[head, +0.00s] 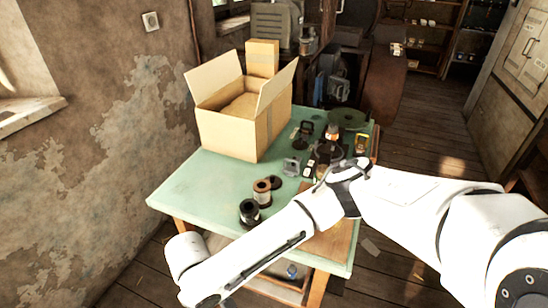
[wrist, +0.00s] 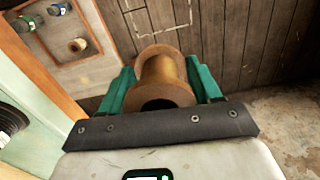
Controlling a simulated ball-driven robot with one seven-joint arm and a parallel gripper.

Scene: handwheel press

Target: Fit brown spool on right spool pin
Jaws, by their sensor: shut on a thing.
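In the wrist view my gripper (wrist: 158,70) has its teal fingers on both sides of the brown spool (wrist: 163,74). It is shut on the spool, whose dark bore faces the camera. The spool is held over the floor, beside the table edge. In the head view my gripper and the held spool do not show. I cannot make out the right spool pin clearly in either view.
The green table (head: 190,190) holds an open cardboard box (head: 230,132) at the back left and several small dark tools at the right. The table's front left is clear. My arm crosses the front right.

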